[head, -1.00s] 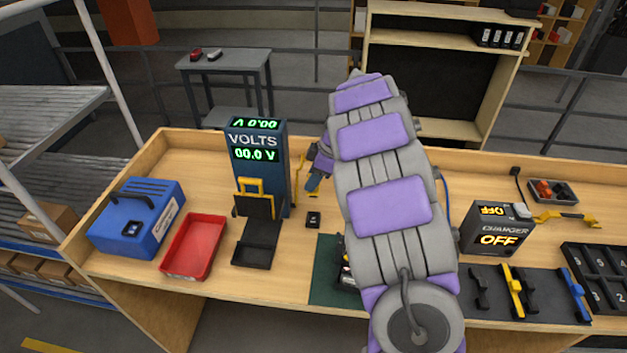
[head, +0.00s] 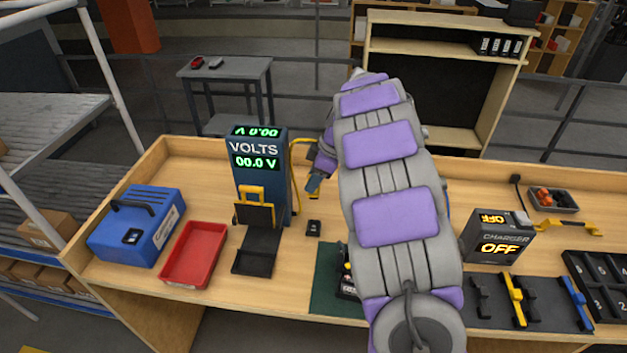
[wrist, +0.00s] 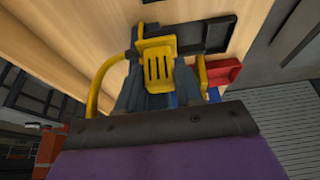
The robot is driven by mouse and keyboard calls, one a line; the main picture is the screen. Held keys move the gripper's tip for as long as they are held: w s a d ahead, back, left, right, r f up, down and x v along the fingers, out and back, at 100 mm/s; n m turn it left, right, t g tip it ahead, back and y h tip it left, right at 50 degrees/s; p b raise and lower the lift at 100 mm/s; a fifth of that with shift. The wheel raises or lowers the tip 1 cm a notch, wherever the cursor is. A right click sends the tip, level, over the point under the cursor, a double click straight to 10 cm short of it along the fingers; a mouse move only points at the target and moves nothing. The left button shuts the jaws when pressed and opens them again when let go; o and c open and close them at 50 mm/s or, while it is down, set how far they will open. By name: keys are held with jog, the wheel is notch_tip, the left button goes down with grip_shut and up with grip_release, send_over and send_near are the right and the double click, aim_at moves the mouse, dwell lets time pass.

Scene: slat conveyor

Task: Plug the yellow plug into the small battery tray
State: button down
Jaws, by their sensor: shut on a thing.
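My gripper (head: 314,185) hangs over the bench just right of the blue volt meter (head: 260,174). In the wrist view its dark fingers (wrist: 158,88) are shut on the yellow plug (wrist: 158,62), a slotted yellow piece. A yellow cable (head: 303,141) arches from the meter toward my gripper; it also curves at the left of the wrist view (wrist: 104,80). A black tray (head: 256,262) lies before the meter, with a yellow handle (head: 252,192) behind it. A small black block (head: 313,228) lies to its right, below my gripper. I cannot tell which is the small battery tray.
A red bin (head: 195,252) and a blue case (head: 138,225) stand at the left. My arm partly hides a green mat (head: 330,283). A charger reading OFF (head: 496,240) stands at the right. Some bare bench top lies between the meter and my arm.

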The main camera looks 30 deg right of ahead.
dwell(0.4)
jog(key=shift+f+n+b, duration=0.1)
jog(key=shift+n+b, duration=0.4)
jog(key=shift+b, duration=0.45)
jog(key=n+b, duration=0.1)
jog(key=b, duration=0.1)
jog(key=n+g+b, duration=0.1)
jog(key=n+b, duration=0.1)
jog(key=shift+g+y+b, duration=0.3)
jog(key=n+g+b, duration=0.1)
jog(key=n+b, duration=0.1)
jog(key=shift+n+b, duration=0.3)
jog(key=shift+b, duration=0.05)
jog(key=shift+n, duration=0.6)
jog(key=shift+r+n+g+p, duration=0.35)
jog(key=shift+n+g+p, duration=0.05)
jog(key=shift+p, duration=0.15)
jog(key=n+g+p, duration=0.1)
jog(key=n+p, duration=0.2)
jog(key=p, duration=0.2)
jog(key=n+p, duration=0.2)
jog(key=n+g+h+p, duration=0.1)
jog(key=n+p, duration=0.1)
jog(key=shift+g+p, duration=0.3)
jog(key=shift+f+n, duration=0.1)
jog(key=shift+n, duration=0.2)
